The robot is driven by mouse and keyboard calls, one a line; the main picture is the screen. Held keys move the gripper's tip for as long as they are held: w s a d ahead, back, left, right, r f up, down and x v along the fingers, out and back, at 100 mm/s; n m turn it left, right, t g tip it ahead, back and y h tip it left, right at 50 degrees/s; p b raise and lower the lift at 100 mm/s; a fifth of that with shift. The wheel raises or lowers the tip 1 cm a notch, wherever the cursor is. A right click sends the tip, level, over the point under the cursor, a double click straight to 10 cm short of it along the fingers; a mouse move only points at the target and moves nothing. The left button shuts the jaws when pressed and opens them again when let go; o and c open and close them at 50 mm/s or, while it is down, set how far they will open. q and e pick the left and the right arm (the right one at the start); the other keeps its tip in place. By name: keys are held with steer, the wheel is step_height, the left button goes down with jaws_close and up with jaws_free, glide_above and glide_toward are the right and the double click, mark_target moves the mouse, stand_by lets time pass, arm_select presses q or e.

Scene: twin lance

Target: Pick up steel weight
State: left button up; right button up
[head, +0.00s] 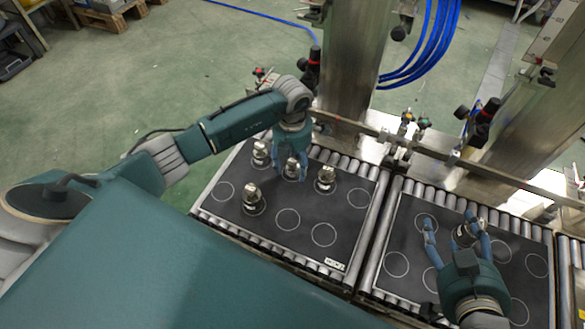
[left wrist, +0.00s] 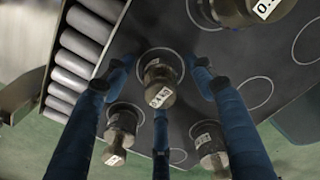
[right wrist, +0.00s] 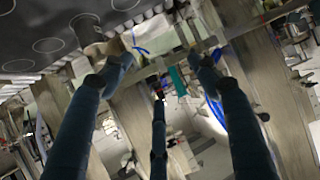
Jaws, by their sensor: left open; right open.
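Several steel weights with small white labels stand on the left dark mat. My left gripper (head: 290,172) is open, pointing down, with its fingers around one steel weight (head: 292,167). That weight also shows between the fingers in the left wrist view (left wrist: 160,82). The other weights stand at the back left (head: 261,153), front left (head: 252,198) and right (head: 325,179) of it. My right gripper (head: 458,238) is open over the right mat. A small grey and dark shape shows between its fingers in the head view; I cannot tell what it is.
The left mat (head: 318,262) and right mat (head: 400,285) have white circles, several of them empty. Metal rollers (head: 368,240) run between and around the mats. A rail and steel posts (head: 352,60) with clamps stand behind. Blue hoses (head: 430,45) hang there.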

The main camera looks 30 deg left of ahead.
arm_select(q)
steer(key=c, duration=1.2)
jaws_close()
steer(key=shift+w+r, duration=0.1)
steer(key=shift+r, duration=0.05)
